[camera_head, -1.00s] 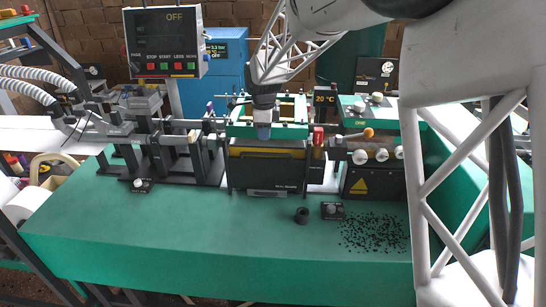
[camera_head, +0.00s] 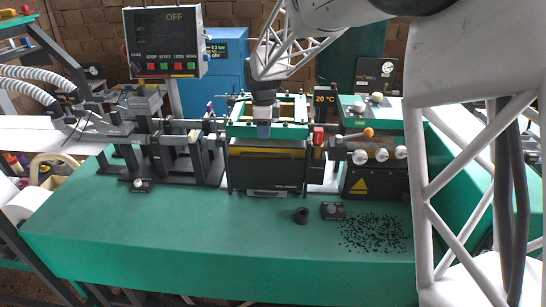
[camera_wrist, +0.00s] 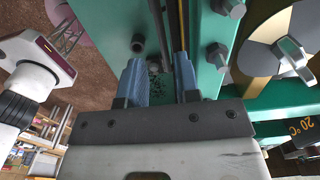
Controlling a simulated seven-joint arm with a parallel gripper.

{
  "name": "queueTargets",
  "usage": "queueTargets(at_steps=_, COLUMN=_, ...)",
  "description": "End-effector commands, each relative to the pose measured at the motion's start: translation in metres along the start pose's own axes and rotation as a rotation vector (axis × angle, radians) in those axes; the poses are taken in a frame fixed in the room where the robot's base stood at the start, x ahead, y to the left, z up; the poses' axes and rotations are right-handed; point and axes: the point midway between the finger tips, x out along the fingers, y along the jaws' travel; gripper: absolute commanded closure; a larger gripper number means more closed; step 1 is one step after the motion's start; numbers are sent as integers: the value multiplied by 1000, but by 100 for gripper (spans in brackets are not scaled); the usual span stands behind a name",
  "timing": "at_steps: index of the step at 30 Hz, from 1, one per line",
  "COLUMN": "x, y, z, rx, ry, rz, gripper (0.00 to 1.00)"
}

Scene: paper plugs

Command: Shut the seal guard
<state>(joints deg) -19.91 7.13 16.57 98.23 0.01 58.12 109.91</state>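The sealing unit (camera_head: 267,168) stands mid-bench in the head view, a dark box with a yellowish band across its front and a small plate below. A green frame (camera_head: 240,131) with an open middle sits on top of it; I take this as the seal guard, but cannot tell its exact outline or how far it is shut. My gripper (camera_head: 263,130) points down at the front of this frame. In the wrist view my gripper (camera_wrist: 158,78) has two blue fingers apart, with a narrow gap over green and grey metal edges. Contact with the guard is unclear.
A red-topped handle (camera_head: 318,136) and a unit with white knobs (camera_head: 375,155) stand to the right. A clamp assembly (camera_head: 165,150) is to the left.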

Motion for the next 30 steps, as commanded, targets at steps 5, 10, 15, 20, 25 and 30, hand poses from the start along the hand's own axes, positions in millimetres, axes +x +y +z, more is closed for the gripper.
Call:
queueTargets(at_steps=5, x=-11, y=0, z=0, rx=0, ry=-1, rz=-2, gripper=70)
queueTargets(at_steps=10, x=-20, y=0, z=0, rx=0, ry=-1, rz=-2, gripper=70)
queueTargets(at_steps=15, x=-30, y=0, z=0, rx=0, ry=-1, rz=-2, gripper=70)
queueTargets(at_steps=20, x=-39, y=0, z=0, rx=0, ry=-1, rz=-1, gripper=70)
queueTargets(at_steps=25, x=-48, y=0, z=0, rx=0, ry=0, rz=-1, gripper=70)
queueTargets(at_steps=30, x=-56, y=0, z=0, rx=0, ry=-1, rz=-2, gripper=70)
